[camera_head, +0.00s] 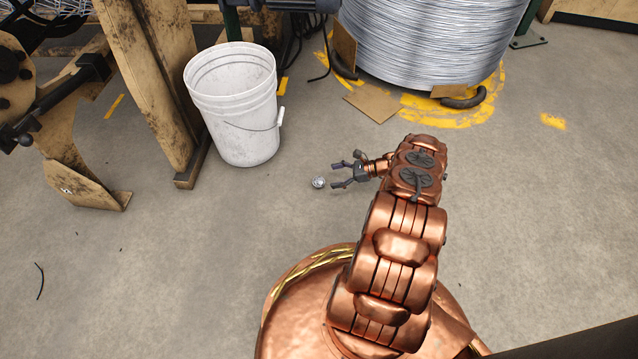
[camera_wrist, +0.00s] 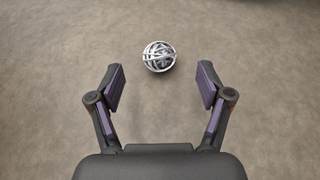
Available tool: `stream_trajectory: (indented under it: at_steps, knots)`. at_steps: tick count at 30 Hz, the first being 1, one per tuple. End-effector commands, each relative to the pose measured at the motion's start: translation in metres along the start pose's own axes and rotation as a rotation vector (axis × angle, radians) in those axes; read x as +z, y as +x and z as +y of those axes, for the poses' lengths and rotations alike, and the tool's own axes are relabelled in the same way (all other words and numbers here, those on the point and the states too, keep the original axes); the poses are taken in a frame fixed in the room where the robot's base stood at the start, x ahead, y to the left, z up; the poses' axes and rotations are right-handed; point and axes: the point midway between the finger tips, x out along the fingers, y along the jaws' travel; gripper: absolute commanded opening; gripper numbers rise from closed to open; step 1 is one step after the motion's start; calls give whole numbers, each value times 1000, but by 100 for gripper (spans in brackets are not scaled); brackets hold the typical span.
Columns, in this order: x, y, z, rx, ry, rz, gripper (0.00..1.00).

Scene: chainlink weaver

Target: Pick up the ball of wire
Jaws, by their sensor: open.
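The ball of wire (camera_head: 318,182) is a small silvery ball lying on the concrete floor, in front of the white bucket. In the wrist view the ball of wire (camera_wrist: 158,56) sits near the middle, a little beyond the fingertips and roughly centred between them. My gripper (camera_head: 337,174) is open and empty, just to the right of the ball in the head view. In the wrist view my gripper (camera_wrist: 160,80) shows both fingers spread apart with purple pads, and neither appears to touch the ball.
A white bucket (camera_head: 247,135) stands behind and left of the ball. A large wire coil (camera_head: 430,40) stands at the back, with cardboard (camera_head: 374,104) on the floor before it. A worn machine frame (camera_head: 150,80) is at the left. The floor around the ball is clear.

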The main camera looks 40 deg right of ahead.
Motion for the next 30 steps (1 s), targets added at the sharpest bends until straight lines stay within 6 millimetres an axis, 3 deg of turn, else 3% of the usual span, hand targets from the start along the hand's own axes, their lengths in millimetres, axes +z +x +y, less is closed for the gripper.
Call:
stream_trajectory:
  at_steps: [11,21,30]
  knots:
    - [0,28,1,3,0,-3,78]
    - [-2,66,1,3,-3,-1,78]
    - [0,70,1,1,-1,1,77]
